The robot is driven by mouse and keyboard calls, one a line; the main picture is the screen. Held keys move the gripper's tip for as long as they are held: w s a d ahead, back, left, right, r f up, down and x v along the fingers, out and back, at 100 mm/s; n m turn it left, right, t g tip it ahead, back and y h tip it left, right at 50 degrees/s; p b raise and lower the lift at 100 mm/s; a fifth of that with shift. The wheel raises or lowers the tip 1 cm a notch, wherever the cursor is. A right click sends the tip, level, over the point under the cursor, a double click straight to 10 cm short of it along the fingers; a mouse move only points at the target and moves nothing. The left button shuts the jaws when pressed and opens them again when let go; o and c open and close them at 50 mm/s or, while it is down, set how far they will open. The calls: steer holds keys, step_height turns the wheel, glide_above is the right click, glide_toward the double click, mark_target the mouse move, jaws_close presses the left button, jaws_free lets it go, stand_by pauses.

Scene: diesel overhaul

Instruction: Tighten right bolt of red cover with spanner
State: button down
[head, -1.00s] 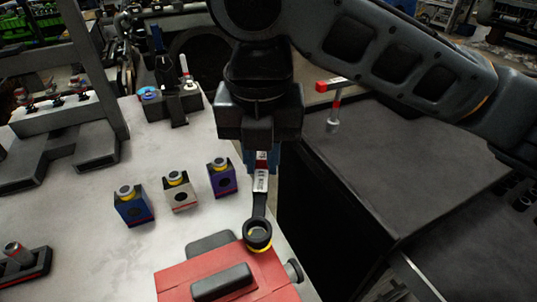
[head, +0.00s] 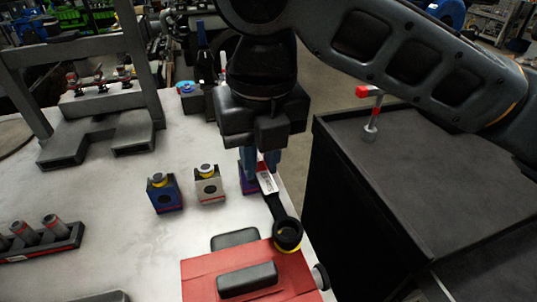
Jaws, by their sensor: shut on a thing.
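The red cover (head: 204,272) with a black handle lies at the bottom centre of the head view. Its right bolt shows only as a yellow rim (head: 289,249) at the cover's upper right corner. My gripper (head: 262,165) is above and behind that corner, shut on the spanner (head: 274,204). The spanner has a white label on its shaft and slants down toward the cover. Its dark ring end (head: 288,233) is over the bolt and hides most of it. I cannot tell how far the ring sits down around the bolt.
A blue block (head: 165,197), a white block (head: 209,189) and a partly hidden purple block (head: 246,183) stand left of my gripper. A rack with grey cylinders (head: 40,240) is at left. A red-handled tool (head: 371,115) stands on the dark cabinet (head: 420,175) at right.

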stand_by(0.5)
steer(key=shift+f+b, duration=0.45)
steer(key=shift+f, duration=0.4)
steer(key=shift+d, duration=0.1)
steer(key=shift+w+d+m+p, duration=0.15)
steer(key=shift+d+m+p, duration=0.25)
steer(key=shift+d+m, duration=0.4)
steer(key=shift+w+d+m+p, duration=0.1)
steer(key=shift+d+m+p, duration=0.25)
steer(key=shift+d+m, duration=0.4)
steer(key=shift+a+m, duration=0.1)
steer(key=shift+m, duration=0.15)
